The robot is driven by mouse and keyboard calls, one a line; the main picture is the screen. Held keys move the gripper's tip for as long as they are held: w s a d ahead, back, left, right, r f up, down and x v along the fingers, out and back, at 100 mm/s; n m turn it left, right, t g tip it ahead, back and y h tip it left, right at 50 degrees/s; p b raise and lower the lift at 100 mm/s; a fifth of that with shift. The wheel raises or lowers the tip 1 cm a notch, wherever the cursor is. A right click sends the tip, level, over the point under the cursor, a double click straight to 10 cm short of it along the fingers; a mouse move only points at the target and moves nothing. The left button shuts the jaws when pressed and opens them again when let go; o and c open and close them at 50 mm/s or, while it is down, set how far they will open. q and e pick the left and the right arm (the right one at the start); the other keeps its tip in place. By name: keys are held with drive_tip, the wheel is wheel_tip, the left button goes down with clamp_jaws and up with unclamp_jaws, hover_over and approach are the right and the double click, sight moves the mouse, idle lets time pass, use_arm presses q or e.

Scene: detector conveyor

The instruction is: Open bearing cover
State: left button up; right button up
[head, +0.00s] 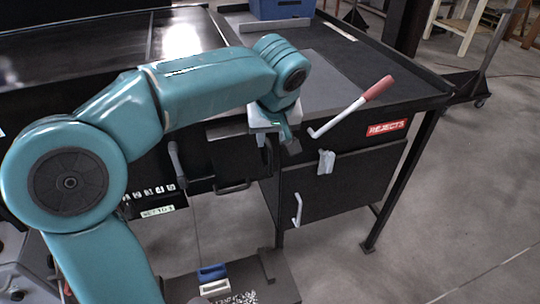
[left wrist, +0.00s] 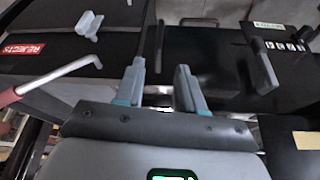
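My left gripper (head: 274,132) points down at the front edge of the conveyor bench, over a dark box-like panel (head: 228,152) with a bar handle (head: 233,187) low on its front. I take this panel for the bearing cover, but cannot be sure. It is not swung out. In the left wrist view, the two grey fingers of my left gripper (left wrist: 160,84) stand apart with a gap between them. I see nothing clearly held. The bar handle (left wrist: 199,22) shows beyond the fingertips. The gripper and arm hide part of the panel's top. My right gripper is not in view.
A lever with a red grip (head: 376,88) sticks out close to the right of the gripper. A cabinet door (head: 345,185) with a white handle (head: 297,209) lies below it. A grey lever (head: 176,160) stands to the left. Open floor lies to the right.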

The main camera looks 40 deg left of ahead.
sight(271, 154)
use_arm(q)
drive_tip(key=p+x, duration=0.1)
drive_tip(key=x, duration=0.9)
drive_tip(key=shift+w+f, duration=0.2)
drive_tip(key=shift+f, duration=0.15)
clamp_jaws()
